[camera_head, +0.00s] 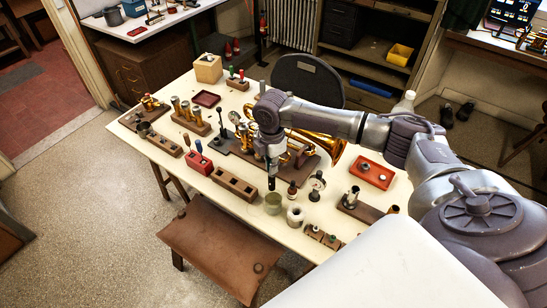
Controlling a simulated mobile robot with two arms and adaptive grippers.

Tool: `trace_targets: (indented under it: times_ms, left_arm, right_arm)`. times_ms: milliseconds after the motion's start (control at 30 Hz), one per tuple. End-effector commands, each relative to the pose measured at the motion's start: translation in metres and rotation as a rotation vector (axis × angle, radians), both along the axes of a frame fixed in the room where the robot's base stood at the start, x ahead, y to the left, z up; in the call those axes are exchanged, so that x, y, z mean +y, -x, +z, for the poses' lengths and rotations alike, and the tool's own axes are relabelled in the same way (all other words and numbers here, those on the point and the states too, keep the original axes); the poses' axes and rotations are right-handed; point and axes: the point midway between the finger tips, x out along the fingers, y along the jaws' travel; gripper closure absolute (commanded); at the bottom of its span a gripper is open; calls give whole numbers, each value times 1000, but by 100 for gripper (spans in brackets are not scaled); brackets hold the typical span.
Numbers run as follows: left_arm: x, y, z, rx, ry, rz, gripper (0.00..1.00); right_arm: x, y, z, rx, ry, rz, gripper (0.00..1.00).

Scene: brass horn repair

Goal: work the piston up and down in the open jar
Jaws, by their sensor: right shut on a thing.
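The open jar (272,204) is a small greenish vessel near the front edge of the white table. My right gripper (272,168) points straight down above it, shut on a thin upright piece that I take as the piston (271,184). Only the dark lower part of the piece shows below the fingers. Its lower end is just above or at the jar's mouth; I cannot tell whether it reaches inside. The liquid or inside of the jar is too small to make out. My left gripper is not in view.
A white round container (295,215) stands close right of the jar, with a small bottle (292,190) behind. A slotted wooden block (236,184) is at left. The brass horn (331,150) lies behind my gripper. A red tray (371,174) is further right.

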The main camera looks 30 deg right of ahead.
Motion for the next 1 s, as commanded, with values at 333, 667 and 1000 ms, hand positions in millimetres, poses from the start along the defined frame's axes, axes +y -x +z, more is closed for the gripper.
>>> trace_targets:
  times_ms: [333,667,1000]
  left_arm:
    - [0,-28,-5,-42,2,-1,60]
    - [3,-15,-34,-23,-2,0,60]
    - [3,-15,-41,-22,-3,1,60]
  right_arm:
    - [-8,-3,-11,-1,-1,68,100]
    - [-8,-3,-34,-1,1,68,100]
    - [-8,-3,-40,-1,0,68,100]
